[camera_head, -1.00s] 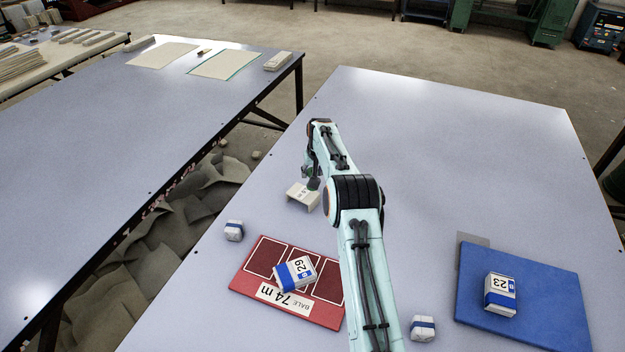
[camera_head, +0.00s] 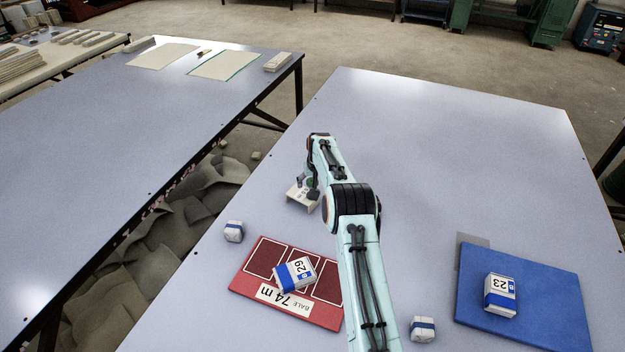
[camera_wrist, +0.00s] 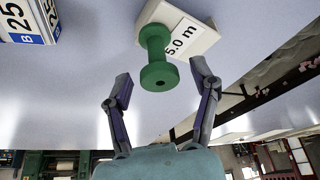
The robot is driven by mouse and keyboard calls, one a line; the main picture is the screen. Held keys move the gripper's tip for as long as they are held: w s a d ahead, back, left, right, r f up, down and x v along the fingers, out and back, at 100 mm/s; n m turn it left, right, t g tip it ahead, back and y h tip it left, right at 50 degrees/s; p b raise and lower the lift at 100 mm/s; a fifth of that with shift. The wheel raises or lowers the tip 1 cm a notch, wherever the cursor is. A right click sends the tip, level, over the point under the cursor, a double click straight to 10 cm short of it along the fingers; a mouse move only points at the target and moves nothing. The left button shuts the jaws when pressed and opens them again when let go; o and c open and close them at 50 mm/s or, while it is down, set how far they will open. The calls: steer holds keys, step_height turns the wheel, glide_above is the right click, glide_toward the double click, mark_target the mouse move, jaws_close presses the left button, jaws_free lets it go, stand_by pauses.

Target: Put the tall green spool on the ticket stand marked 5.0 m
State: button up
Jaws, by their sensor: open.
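The green spool (camera_wrist: 155,52) shows in the wrist view, its near flange facing my camera and its far end against the pale ticket stand (camera_wrist: 192,38). The stand's label reads 5.0 m. The spool appears to stand on it, though the contact is hard to see. My gripper (camera_wrist: 163,84) is open, with one finger on each side of the spool and gaps between. In the head view the stand (camera_head: 297,197) is on the table left of my arm; my gripper (camera_head: 311,187) is over it and largely hides the spool.
A box marked 25 (camera_wrist: 28,20) shows in the wrist view. In the head view, a red board (camera_head: 243,284) bears a box marked 29 (camera_head: 295,273), and a blue mat (camera_head: 555,300) bears a box marked 23 (camera_head: 501,295). Small packs (camera_head: 234,231) (camera_head: 423,329) lie nearby. The table's far part is clear.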

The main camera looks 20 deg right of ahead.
steer(key=d+v, duration=0.1)
steer(key=v, duration=1)
steer(key=s+a+r+n+g, duration=0.1)
steer(key=s+a+r, duration=0.7)
steer(key=s+a, duration=0.1)
steer(key=s+a+g, duration=0.1)
steer(key=s+a, duration=0.2)
steer(key=s, duration=0.8)
steer(key=s+a+n+g+y, duration=0.1)
steer(key=s+a, duration=0.2)
steer(key=s, duration=0.8)
steer(key=s+a+n+g, duration=0.1)
steer(key=s+a, duration=0.3)
steer(key=s, duration=0.7)
steer(key=shift+f+g+y, duration=0.3)
steer(key=shift+f, duration=0.1)
steer(key=shift+s+a, duration=0.1)
steer(key=shift+s, duration=0.05)
